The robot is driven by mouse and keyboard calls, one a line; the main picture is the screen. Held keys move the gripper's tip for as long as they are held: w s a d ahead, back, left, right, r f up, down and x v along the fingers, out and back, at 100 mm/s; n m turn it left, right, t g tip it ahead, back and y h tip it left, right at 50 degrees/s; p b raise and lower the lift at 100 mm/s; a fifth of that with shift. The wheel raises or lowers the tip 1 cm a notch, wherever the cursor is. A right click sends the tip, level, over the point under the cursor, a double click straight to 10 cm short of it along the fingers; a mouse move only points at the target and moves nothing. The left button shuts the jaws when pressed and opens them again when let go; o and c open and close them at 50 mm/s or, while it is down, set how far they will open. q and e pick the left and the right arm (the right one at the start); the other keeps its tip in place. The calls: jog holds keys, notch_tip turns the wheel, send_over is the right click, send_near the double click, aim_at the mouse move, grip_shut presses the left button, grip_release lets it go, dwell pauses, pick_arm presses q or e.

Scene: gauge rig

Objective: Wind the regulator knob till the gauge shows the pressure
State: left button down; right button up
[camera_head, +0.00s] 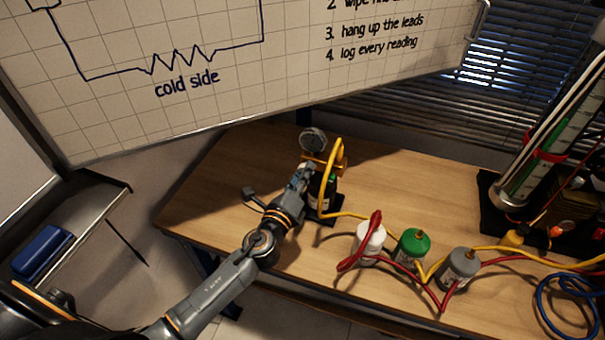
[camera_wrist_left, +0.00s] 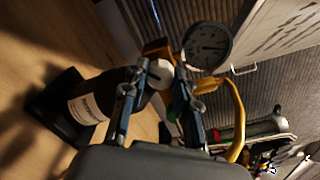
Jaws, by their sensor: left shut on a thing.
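The gauge (camera_head: 313,141) stands at the top of a rig on the wooden table in the head view. It also shows large in the left wrist view (camera_wrist_left: 207,46), with a round pale dial too small to read. Below it is a dark bottle (camera_wrist_left: 95,107) with a pale label. My left gripper (camera_head: 306,172) reaches the rig from the left, just below the gauge. In the left wrist view its fingers (camera_wrist_left: 160,85) close around the regulator knob, which they mostly hide. A pale round part (camera_wrist_left: 160,73) shows between the fingertips. My right gripper is not in view.
A yellow hose (camera_head: 338,165) loops beside the rig. White (camera_head: 371,243), green (camera_head: 413,246) and grey (camera_head: 461,268) canisters stand to the right among red and yellow leads. A whiteboard (camera_head: 160,95) hangs close behind.

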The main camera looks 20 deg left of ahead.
pick_arm(q)
jog(key=c, duration=1)
grip_release()
jog(key=shift+s, duration=0.1)
jog(key=s, duration=1.2)
jog(key=shift+a, duration=0.25)
jog(key=shift+w, duration=0.1)
